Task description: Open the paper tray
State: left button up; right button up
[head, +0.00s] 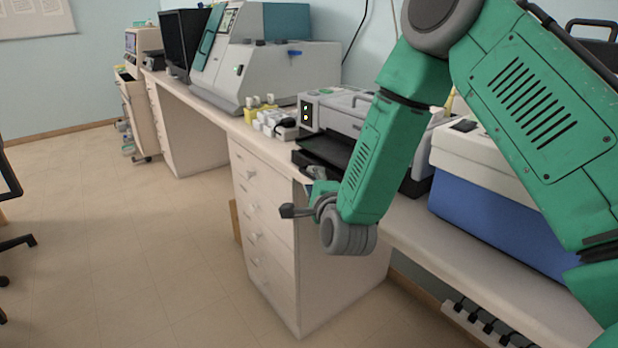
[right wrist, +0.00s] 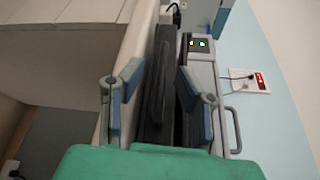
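I cannot tell how far the tray is pulled out. My right gripper (head: 303,198) is just below and in front of the tray at the counter edge. In the right wrist view my right gripper (right wrist: 160,80) is open, with its two blue-grey fingers apart. The dark tray (right wrist: 157,95) shows between them, and I see no firm contact. My left gripper is not in view.
Small white and yellow containers (head: 274,120) stand left of the printer. A large grey and teal machine (head: 270,70) is farther left. A blue and white box (head: 490,200) sits right of the printer. White drawers (head: 262,220) are below the counter.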

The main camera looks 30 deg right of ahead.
jog(key=shift+x, duration=1.15)
grip_shut()
jog(key=s+a+b, duration=0.1)
jog(key=a, duration=1.1)
jog(key=shift+a+b, duration=0.15)
jog(key=shift+b, duration=0.2)
jog(key=shift+f, duration=0.1)
grip_release()
